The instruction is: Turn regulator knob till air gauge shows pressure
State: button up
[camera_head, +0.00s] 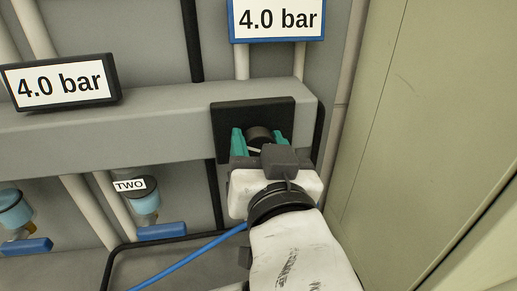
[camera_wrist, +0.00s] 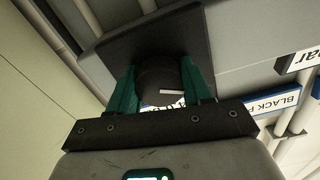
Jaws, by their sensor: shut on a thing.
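The regulator knob (camera_head: 259,137) is a dark round knob on a black square plate (camera_head: 228,119), at the right end of a grey rail. In the wrist view the knob (camera_wrist: 157,82) shows a pale pointer line on its face. My gripper (camera_head: 259,142) has its green fingers on either side of the knob, shut on it; they also show in the wrist view (camera_wrist: 160,90). No dial gauge is clearly in view. A blue-framed sign (camera_head: 277,19) above the knob reads "4.0 bar", and a black-framed one (camera_head: 60,81) at the left reads the same.
The grey rail (camera_head: 110,125) runs left from the plate. Below it are blue-bowled units, one labelled TWO (camera_head: 146,203), with blue handles (camera_head: 161,231). A blue hose (camera_head: 185,261) runs by my arm. A beige panel (camera_head: 420,110) stands close at the right.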

jog(key=shift+m, duration=0.3)
jog(key=o, duration=1)
jog(key=shift+o, duration=0.2)
jog(key=p+v, duration=0.7)
jog(key=v, duration=0.3)
jog(key=shift+s, duration=0.35)
jog(key=shift+d, duration=0.1)
